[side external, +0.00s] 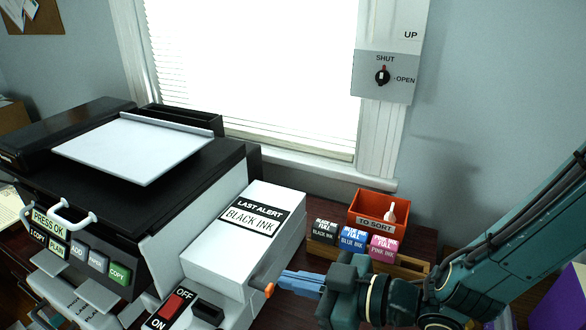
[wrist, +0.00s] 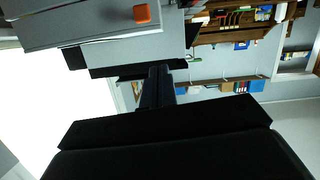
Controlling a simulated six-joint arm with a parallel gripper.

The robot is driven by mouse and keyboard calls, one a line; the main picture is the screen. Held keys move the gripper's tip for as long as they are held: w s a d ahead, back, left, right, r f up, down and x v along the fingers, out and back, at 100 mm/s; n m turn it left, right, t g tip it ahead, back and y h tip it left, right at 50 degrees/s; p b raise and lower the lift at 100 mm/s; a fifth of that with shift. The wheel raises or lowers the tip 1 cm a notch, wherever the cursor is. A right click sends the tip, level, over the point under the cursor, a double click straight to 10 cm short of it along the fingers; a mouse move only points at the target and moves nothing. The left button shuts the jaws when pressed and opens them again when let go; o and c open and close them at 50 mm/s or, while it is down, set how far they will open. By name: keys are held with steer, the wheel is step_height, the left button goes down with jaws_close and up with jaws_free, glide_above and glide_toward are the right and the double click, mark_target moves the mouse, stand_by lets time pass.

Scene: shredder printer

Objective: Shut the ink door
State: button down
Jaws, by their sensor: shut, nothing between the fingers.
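The printer (side external: 110,165) stands at the left, with a white ink unit (side external: 225,255) on its right side labelled "LAST ALERT BLACK INK". A small orange knob (side external: 270,289) sticks out at the unit's lower right; it also shows in the wrist view (wrist: 142,14). I take the knob to be on the ink door, but how far open the door stands I cannot tell. My gripper (side external: 282,281) is shut and empty, its blue fingers pointing left at the knob. Whether the tips touch it is unclear. In the wrist view the dark fingers (wrist: 157,85) are below the knob.
Black, blue and pink ink boxes (side external: 353,238) stand in a wooden tray behind my gripper, before an orange "TO SORT" bin (side external: 377,208). A red ON/OFF switch (side external: 172,306) is at the front. A wall dial (side external: 383,76) is marked SHUT and OPEN.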

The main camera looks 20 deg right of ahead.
steer(key=shift+v, duration=2.1)
steer(key=w+d+r+m+g+h, duration=0.1)
steer(key=d+r+m+h, duration=0.3)
steer(key=d, duration=0.6)
steer(key=d+r+m+h, duration=0.2)
steer(key=d+r+h, duration=0.25)
steer(key=d, duration=0.65)
steer(key=s+d+r+m+g+h, duration=0.1)
steer(key=s+d+r+m+g, duration=0.1)
steer(key=s+d, duration=0.4)
steer(key=s+d+r+m+g+h, duration=0.1)
steer(key=s+d+r+g, duration=0.1)
steer(key=s+d, duration=0.4)
steer(key=s, duration=0.5)
steer(key=shift+d+m, duration=0.25)
steer(key=shift+m, duration=0.15)
steer(key=shift+s, duration=0.1)
